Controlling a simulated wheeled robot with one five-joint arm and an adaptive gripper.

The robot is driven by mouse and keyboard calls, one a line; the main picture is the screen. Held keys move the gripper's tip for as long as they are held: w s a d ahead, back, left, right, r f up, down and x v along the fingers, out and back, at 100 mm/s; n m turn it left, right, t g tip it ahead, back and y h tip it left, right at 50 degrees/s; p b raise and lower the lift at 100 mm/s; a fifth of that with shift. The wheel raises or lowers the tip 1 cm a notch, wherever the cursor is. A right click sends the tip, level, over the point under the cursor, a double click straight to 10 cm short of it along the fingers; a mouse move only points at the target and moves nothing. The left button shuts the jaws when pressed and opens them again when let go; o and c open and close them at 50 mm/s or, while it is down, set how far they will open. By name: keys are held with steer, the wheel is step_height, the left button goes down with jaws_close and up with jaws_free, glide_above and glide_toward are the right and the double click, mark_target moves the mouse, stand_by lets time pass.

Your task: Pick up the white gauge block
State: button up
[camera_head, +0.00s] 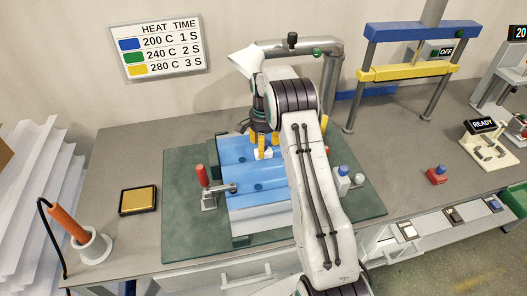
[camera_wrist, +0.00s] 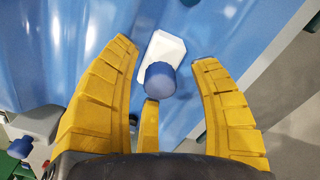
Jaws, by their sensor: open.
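A white block with a blue round knob, which fits the white gauge block (camera_wrist: 167,46), lies on the blue corrugated sheet (camera_wrist: 60,50). The wrist view shows it between the tips of my yellow fingers, with the knob towards my palm. My gripper (camera_wrist: 165,54) is open, and a gap shows between the knob and each side finger. A third, shorter finger is close below the knob; I cannot tell if it touches. In the head view, the white block (camera_head: 263,153) is partly hidden by my gripper (camera_head: 263,146), which points down over the sheet (camera_head: 262,185).
A red-handled clamp (camera_head: 204,187) stands at the sheet's left edge. A small blue-topped item (camera_head: 343,178) stands right of my arm on the green mat (camera_head: 185,240). A blue-and-yellow press frame (camera_head: 410,72) stands behind right. The bench's left part is mostly clear around a yellow pad (camera_head: 139,200).

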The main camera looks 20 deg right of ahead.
jaws_close()
stand_by(0.5)
steer(key=shift+r, duration=0.15)
